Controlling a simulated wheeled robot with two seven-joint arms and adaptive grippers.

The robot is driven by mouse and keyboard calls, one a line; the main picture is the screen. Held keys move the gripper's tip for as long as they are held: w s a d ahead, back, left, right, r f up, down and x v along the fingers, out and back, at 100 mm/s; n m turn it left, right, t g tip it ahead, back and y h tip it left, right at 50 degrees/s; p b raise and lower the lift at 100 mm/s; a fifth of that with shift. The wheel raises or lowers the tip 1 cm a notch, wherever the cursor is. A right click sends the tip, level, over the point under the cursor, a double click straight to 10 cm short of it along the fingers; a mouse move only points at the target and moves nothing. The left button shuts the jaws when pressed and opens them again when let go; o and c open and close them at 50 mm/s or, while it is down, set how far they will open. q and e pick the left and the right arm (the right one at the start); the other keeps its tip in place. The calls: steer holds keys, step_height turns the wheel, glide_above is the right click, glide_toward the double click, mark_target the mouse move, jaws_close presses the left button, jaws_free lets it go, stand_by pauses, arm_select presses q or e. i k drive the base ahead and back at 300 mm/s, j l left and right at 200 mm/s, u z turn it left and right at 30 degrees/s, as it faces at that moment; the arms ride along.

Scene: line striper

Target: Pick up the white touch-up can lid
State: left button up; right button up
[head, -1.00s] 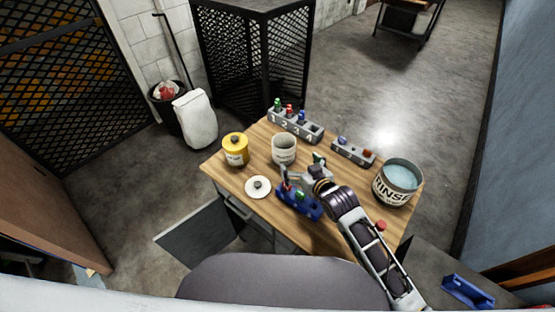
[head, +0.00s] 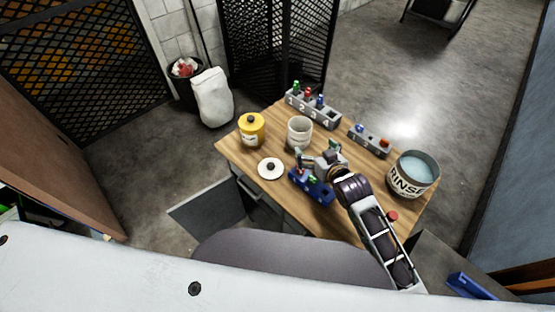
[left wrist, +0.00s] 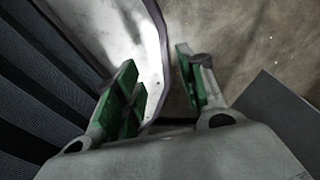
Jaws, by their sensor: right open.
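The white touch-up can lid (head: 271,168), a flat white disc with a dark knob, lies on the wooden table (head: 240,150) near its left front edge. The open white can (head: 299,134) stands behind and to the right of it. My right gripper (head: 306,161) is open and empty, to the right of the lid and apart from it, in front of the can and above the blue holder (head: 312,188). My left gripper (left wrist: 160,85) shows in the left wrist view with its green-padded fingers apart and nothing gripped. It is out of the head view.
A yellow can (head: 251,131) with its lid on stands behind the lid. A numbered grey rack (head: 313,112) and a smaller grey rack (head: 369,140) sit at the back. The RINSE bucket (head: 413,178) stands at the right. Table around the lid is clear.

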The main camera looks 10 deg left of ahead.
mark_target(271, 168)
steer(key=k+j, duration=0.8)
steer(key=j, duration=0.1)
